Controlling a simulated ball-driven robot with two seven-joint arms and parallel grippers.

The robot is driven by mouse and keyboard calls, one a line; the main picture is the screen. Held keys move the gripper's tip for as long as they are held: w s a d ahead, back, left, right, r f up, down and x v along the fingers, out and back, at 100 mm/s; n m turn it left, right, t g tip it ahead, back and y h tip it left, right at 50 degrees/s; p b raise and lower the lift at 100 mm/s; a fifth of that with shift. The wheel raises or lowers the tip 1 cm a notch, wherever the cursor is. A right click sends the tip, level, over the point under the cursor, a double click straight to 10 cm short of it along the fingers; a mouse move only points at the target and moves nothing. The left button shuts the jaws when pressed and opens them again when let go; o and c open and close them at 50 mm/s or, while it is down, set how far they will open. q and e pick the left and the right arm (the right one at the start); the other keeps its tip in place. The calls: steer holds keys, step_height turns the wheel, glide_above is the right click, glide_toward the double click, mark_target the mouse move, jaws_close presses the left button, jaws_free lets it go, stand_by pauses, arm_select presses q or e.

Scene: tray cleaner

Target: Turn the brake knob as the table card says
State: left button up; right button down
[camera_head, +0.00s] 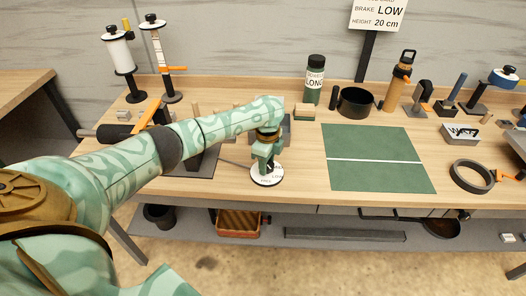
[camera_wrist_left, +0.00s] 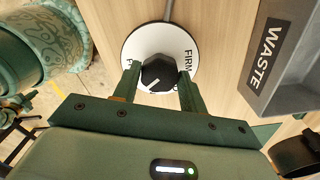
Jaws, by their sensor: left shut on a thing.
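The brake knob (camera_wrist_left: 158,72) is a black faceted knob with a white pointer line, set in the middle of a white round dial (camera_wrist_left: 143,42). "FIRM" shows on the dial's right side; lettering at its left is mostly hidden by a finger. The pointer line slants to the lower left in the left wrist view. My left gripper (camera_wrist_left: 160,82) is shut on the knob, one finger on each side. In the head view the left gripper (camera_head: 266,163) reaches down onto the dial (camera_head: 263,181) near the table's front edge. The table card (camera_head: 378,13) reads "BRAKE LOW" and "HEIGHT 20 cm".
A grey bin marked "WASTE" (camera_wrist_left: 285,55) stands right of the dial in the wrist view. In the head view a green mat (camera_head: 372,145) lies to the right, with a dark bottle (camera_head: 314,80) and a black bowl (camera_head: 356,101) behind. Spool stands (camera_head: 120,60) are at back left.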

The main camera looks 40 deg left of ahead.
arm_select(q)
steer(key=n+p, duration=0.2)
steer(key=shift+r+n+p, duration=0.25)
steer(key=shift+n+p, duration=0.05)
steer(key=shift+p, duration=0.05)
steer(key=shift+d+f+n+p, duration=0.1)
steer(key=shift+f+n+p, duration=0.1)
steer(key=shift+n+p, duration=0.8)
steer(key=shift+f+n, duration=0.1)
steer(key=shift+n, duration=0.2)
steer(key=o, duration=1)
steer(key=shift+c, duration=0.2)
